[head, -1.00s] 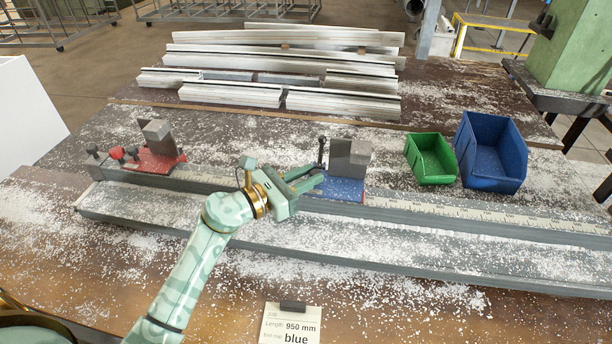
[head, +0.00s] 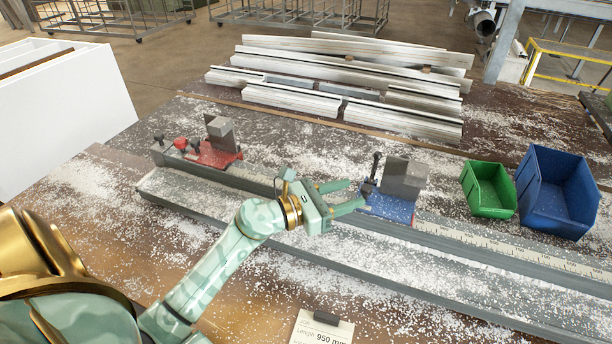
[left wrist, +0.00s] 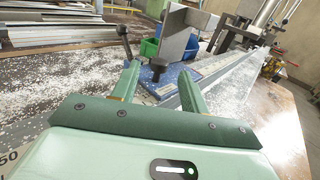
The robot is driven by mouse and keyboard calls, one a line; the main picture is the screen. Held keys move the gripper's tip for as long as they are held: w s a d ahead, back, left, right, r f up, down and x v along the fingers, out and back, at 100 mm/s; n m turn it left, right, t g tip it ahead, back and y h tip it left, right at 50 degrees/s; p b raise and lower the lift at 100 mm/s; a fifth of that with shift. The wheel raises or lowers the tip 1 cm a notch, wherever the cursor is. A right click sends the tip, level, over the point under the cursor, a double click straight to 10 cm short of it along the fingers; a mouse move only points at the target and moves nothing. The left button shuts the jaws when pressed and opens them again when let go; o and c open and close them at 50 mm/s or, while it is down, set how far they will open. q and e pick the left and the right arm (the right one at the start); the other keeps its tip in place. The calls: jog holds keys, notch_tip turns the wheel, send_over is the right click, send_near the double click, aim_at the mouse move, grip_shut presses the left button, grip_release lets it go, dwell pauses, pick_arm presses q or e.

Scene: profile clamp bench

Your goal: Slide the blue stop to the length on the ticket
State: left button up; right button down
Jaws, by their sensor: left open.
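The blue stop (head: 392,206) sits on the long grey rail, with a grey upright block (head: 403,178) and a black clamp lever on it. In the left wrist view the blue stop (left wrist: 176,82) lies just beyond my fingers, its black knob showing between them. My left gripper (head: 357,195) is open and empty at the stop's left side; it also shows in the left wrist view (left wrist: 159,73). I cannot tell whether it touches. The ticket (head: 320,331) at the lower edge reads 950 mm; its lower part is cut off. My right gripper is not in view.
A red stop (head: 214,154) stands at the rail's left end. A pale scale (head: 500,250) runs along the rail right of the blue stop. Green (head: 488,190) and blue (head: 557,193) bins stand behind it. Pale profiles (head: 350,75) lie at the back. White chips litter the bench.

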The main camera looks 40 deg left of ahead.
pick_arm(q)
jog(key=b+v, duration=0.1)
jog(key=v, duration=1.2)
jog(key=shift+s+a, duration=0.15)
jog(key=shift+r, duration=0.1)
